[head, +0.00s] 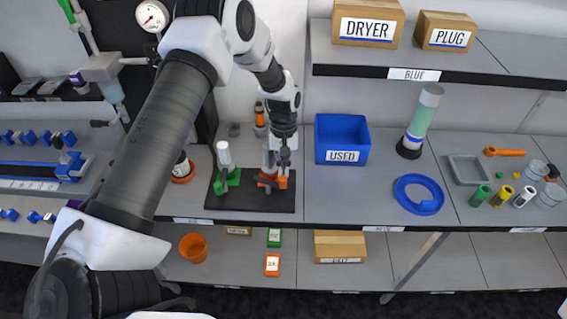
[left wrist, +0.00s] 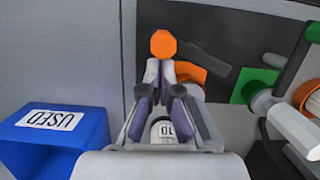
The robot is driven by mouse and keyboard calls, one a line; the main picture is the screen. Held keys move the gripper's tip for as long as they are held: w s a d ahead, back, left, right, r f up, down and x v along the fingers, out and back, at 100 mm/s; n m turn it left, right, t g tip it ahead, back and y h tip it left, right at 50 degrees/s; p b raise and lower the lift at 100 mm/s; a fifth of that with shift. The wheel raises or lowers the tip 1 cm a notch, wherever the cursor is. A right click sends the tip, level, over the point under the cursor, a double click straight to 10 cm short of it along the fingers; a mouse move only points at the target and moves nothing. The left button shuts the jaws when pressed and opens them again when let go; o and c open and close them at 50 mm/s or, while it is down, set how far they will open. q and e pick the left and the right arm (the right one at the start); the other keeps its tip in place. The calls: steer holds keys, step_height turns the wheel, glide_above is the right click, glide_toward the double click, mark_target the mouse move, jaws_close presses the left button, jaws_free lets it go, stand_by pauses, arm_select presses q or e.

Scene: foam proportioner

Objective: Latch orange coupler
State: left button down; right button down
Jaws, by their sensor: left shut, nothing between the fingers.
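The orange coupler (head: 268,181) stands on the right part of a black base plate (head: 240,201) on the shelf. My left gripper (head: 283,160) is just above it, pointing down, and hides part of it. In the left wrist view the fingers (left wrist: 160,70) are shut and empty. An orange end piece (left wrist: 163,43) shows just beyond the fingertips; whether they touch it I cannot tell. The orange coupler's body (left wrist: 187,73) is partly hidden behind the fingers. A green coupler (head: 227,180) with a pale upright cylinder stands on the same plate. My right gripper is out of view.
A blue bin labelled USED (head: 342,140) stands close to the right of the plate. A blue ring (head: 418,194) and a tall green-and-grey cylinder (head: 420,120) are farther right. An orange-based bottle (head: 182,169) stands left of the plate. Shelf between bin and ring is clear.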

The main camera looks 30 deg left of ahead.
mark_target(283, 178)
arm_select(q)
steer(key=shift+s+r, duration=0.1)
steer(key=shift+s, duration=0.05)
steer(key=shift+d+m, duration=0.15)
steer(key=shift+m, duration=0.15)
steer(key=shift+s+d+m, duration=0.1)
steer(key=shift+m, duration=0.3)
steer(key=m, duration=0.1)
steer(key=m+y, duration=0.1)
steer(key=shift+s+d+m, duration=0.3)
steer(key=shift+s, duration=0.1)
steer(key=m, duration=0.1)
steer(key=s+m, duration=0.1)
steer(key=m, duration=0.1)
steer(key=shift+s+d+m+y, duration=0.2)
steer(key=shift+d+m+y, duration=0.1)
steer(key=shift+y, duration=0.1)
steer(key=m, duration=0.1)
steer(key=s+m, duration=0.1)
steer(key=m, duration=0.1)
steer(key=shift+s+m+y+p, duration=0.2)
steer(key=shift+m+y+p, duration=0.1)
steer(key=shift+y+p, duration=0.1)
steer(key=shift+s+a+m+y, duration=0.1)
steer(key=shift+s+m+y, duration=0.15)
steer(key=shift+m, duration=0.55)
steer(key=shift+s+m+y, duration=0.15)
steer(key=shift+s+m, duration=0.2)
steer(key=shift+m, duration=0.45)
